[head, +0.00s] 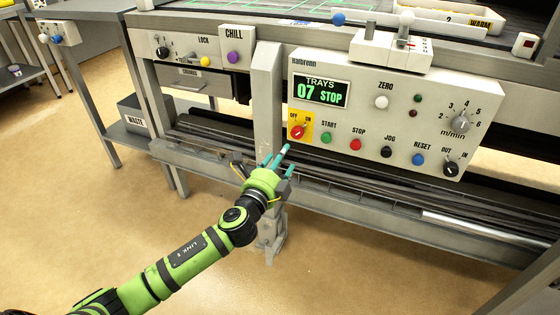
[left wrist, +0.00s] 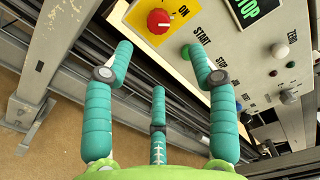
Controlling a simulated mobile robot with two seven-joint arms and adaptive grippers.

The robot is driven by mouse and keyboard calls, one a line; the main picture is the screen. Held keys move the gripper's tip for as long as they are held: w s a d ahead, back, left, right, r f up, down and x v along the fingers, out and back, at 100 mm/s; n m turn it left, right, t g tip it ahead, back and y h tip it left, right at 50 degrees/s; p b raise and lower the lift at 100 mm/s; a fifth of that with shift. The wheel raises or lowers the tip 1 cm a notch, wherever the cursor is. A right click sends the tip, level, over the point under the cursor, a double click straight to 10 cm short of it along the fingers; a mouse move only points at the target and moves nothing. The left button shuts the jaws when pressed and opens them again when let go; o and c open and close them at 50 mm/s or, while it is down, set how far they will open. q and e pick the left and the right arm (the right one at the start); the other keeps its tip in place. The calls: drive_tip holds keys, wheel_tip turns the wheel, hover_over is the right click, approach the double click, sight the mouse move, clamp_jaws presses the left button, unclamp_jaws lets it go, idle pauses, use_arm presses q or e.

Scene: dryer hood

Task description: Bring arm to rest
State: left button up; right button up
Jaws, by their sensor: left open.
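My left arm (head: 190,265) reaches up from the lower left in the head view. Its green gripper with teal fingers (head: 280,158) is open and empty, just below and left of the red rotary switch (head: 297,132) on its yellow plate. In the left wrist view the spread fingers (left wrist: 158,58) point toward the panel, with the red switch (left wrist: 158,21) beyond and between them. I see no finger touching the switch. The green START button (left wrist: 186,52) is beside the right finger there. My right gripper is in neither view.
The control panel (head: 375,112) has several buttons, and its display (head: 321,92) reads "TRAYS 07 STOP". A grey upright post (head: 267,100) and a metal rail (head: 340,195) are close to my gripper. A WASTE bin (head: 135,119) sits at left. Open floor (head: 60,200) lies at lower left.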

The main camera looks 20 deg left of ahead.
use_arm(q)
drive_tip(key=s+f+n+g+y, duration=0.1)
drive_tip(key=s+f+n+g, duration=0.6)
drive_tip(key=s+f, duration=0.6)
drive_tip(key=s+f+n+g+y, duration=0.1)
drive_tip(key=s+f+n+g, duration=0.3)
drive_tip(key=s+f+n, duration=0.85)
drive_tip(key=s+d+f+g+h+p, duration=0.15)
drive_tip(key=s+f+g, duration=0.35)
drive_tip(key=s+f, duration=0.5)
drive_tip(key=s+a+r+p, duration=0.1)
drive_tip(key=s+r+p, duration=0.1)
drive_tip(key=s+p, duration=0.7)
drive_tip(key=s+a+r+g+p, duration=0.1)
drive_tip(key=s+r+p, duration=0.1)
drive_tip(key=s+p, duration=0.7)
drive_tip(key=p, duration=0.4)
drive_tip(key=shift+a, duration=0.2)
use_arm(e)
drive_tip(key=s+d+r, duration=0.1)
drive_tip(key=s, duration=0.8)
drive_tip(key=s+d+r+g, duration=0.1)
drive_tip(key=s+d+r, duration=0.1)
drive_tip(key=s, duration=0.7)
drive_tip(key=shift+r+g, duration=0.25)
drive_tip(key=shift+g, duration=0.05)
